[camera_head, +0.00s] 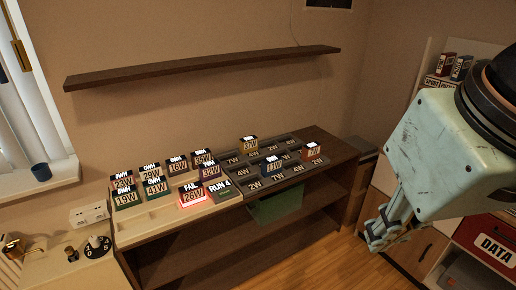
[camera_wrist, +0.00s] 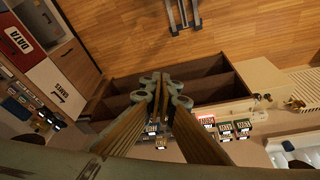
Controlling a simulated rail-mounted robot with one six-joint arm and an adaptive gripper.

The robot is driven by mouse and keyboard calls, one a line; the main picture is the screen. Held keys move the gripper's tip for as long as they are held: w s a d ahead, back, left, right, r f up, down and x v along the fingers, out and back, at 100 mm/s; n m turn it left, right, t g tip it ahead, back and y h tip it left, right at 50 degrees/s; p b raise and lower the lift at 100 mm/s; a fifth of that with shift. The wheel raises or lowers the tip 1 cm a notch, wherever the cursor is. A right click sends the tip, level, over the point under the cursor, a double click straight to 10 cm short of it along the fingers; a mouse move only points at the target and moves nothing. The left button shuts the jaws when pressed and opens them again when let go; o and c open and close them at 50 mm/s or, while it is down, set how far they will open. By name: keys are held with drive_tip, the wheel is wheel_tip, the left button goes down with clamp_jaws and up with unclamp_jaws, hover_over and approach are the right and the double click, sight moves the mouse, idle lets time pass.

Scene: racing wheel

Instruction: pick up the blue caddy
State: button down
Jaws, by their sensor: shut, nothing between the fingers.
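Several small labelled caddies stand on the bench against the wall. One with a dark blue body, labelled 11W (camera_head: 272,165), stands in the right-hand slotted tray (camera_head: 288,177). It looks like the blue caddy, though its colour is hard to judge at this size. My gripper (camera_head: 374,238) is at the right of the head view, apart from the caddies and to the right of the bench. In the wrist view my gripper (camera_wrist: 165,94) has its fingers together and empty, with the bench and caddies beyond. I cannot single out the blue caddy there.
A red-lit caddy labelled FAIL 26W (camera_head: 192,194) stands beside the RUN 4 block (camera_head: 221,190). A dark wall shelf (camera_head: 205,66) runs above the bench. A green bin (camera_head: 275,207) is under it. A red DATA drawer (camera_head: 490,246) is at right. The wood floor (camera_head: 310,262) in front is clear.

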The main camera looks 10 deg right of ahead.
drive_tip(key=c, duration=2.1)
unclamp_jaws()
